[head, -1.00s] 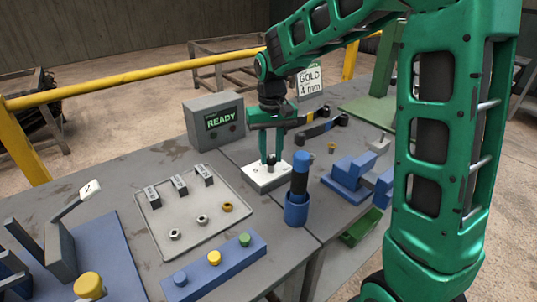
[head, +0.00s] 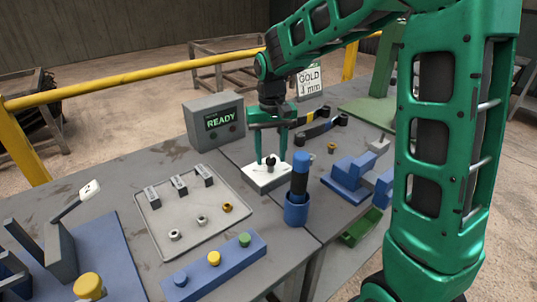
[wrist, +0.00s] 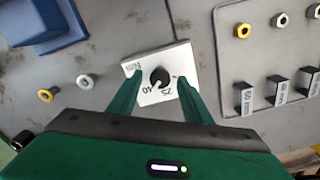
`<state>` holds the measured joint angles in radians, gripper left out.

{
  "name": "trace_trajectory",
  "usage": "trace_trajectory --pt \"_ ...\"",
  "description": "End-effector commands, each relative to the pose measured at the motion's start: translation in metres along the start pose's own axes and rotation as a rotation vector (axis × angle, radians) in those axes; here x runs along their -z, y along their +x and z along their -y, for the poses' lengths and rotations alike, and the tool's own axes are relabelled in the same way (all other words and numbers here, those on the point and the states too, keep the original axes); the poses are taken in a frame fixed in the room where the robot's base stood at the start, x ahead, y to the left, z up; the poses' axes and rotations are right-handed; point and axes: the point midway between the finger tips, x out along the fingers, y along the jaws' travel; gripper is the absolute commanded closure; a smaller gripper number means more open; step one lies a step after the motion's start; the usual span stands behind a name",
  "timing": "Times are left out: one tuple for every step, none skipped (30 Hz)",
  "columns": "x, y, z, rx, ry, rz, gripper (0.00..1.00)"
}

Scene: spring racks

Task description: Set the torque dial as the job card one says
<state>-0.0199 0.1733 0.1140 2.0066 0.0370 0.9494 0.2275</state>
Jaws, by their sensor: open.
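In the head view the white dial block (head: 262,181) stands on the grey bench with the knob (head: 270,160) on top. My gripper (head: 271,158) points down over the dial. In the wrist view its green fingers (wrist: 158,76) are apart, one on each side of the knob, with gaps between. The job card (head: 310,81) stands behind; it reads GOLD and mm, its number partly unclear.
A grey box (head: 214,121) shows READY. A blue holder (head: 296,212) with a dark-handled tool is right of the dial. A tray (head: 157,234) with nuts and small blocks lies left. Blue blocks (head: 350,174) stand right.

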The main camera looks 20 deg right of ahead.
Motion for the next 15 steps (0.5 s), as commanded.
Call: trace_trajectory --pt "0.000 -0.001 0.000 0.000 0.000 0.000 0.55" --pt "0.000 -0.003 0.000 0.000 0.000 -0.001 0.55" --pt "0.000 -0.006 0.000 0.000 0.000 -0.001 0.55" --pt "0.001 -0.009 0.000 0.001 0.000 -0.002 0.55" --pt "0.001 -0.012 0.000 0.001 0.000 -0.003 0.55" --pt "0.001 -0.018 0.000 0.001 0.000 -0.003 0.55" --pt "0.001 -0.023 0.000 0.001 0.000 -0.004 0.55" --pt "0.001 -0.028 0.000 0.001 0.000 -0.004 0.55" --pt "0.001 -0.036 0.000 0.001 0.000 -0.004 0.55" --pt "0.002 -0.042 0.000 0.001 0.000 -0.005 0.55" --pt "0.001 -0.048 0.000 0.001 0.000 -0.004 0.55" --pt "0.001 -0.055 0.000 0.001 0.000 -0.004 0.55" --pt "0.001 -0.061 0.000 0.001 0.000 -0.004 0.55" --pt "0.001 -0.067 0.000 0.001 0.000 -0.004 0.55" --pt "0.001 -0.074 0.000 0.001 0.000 -0.004 0.55"
